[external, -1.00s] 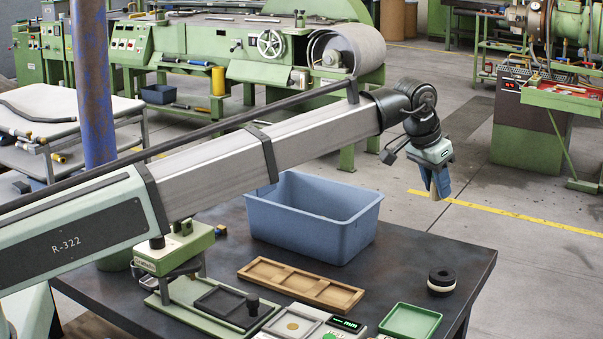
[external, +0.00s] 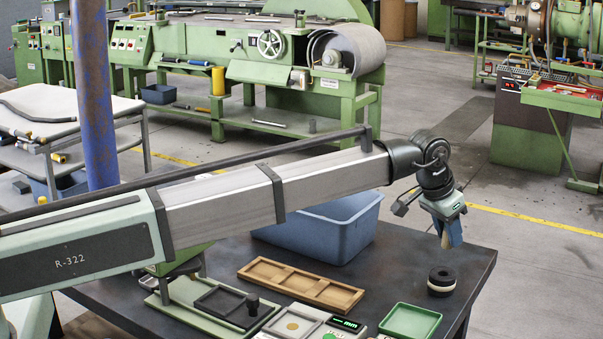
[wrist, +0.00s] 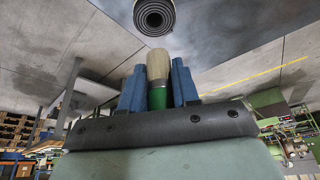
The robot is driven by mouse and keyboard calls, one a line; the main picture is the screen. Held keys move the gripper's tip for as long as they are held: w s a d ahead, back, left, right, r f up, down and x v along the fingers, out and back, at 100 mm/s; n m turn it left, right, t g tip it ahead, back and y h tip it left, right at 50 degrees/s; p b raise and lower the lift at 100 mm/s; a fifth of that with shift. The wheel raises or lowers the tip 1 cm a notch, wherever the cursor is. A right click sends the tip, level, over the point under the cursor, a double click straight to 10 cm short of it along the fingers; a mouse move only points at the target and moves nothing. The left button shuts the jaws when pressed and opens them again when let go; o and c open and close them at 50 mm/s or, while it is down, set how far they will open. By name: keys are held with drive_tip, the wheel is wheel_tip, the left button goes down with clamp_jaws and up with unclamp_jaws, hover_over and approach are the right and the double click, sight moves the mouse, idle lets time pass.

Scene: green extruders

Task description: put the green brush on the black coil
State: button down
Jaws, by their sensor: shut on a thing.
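My gripper (external: 449,234) is above the far right part of the dark table. In the wrist view its blue fingers (wrist: 160,92) are shut on the green brush (wrist: 158,95). The brush has a green handle between the fingers and pale bristles pointing outward past the fingertips. In the external view only the pale bristle tip (external: 446,241) shows below the fingers. The black coil (external: 442,279) lies on the table below and slightly left of the gripper, with a pale layer under its black top. It also shows in the wrist view (wrist: 154,16), beyond the bristles and apart from them.
A wooden compartment tray (external: 301,286) and a green tray (external: 410,321) lie on the table (external: 390,278). A device with a green display (external: 345,324) is at the front. The table's right edge is close to the coil.

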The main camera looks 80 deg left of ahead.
sight(443, 247)
drive_tip(key=shift+f, duration=3.05)
drive_tip(key=shift+f, duration=0.1)
drive_tip(key=c, duration=0.8)
unclamp_jaws()
drive_tip(key=v, duration=1.2)
drive_tip(key=shift+s, duration=0.1)
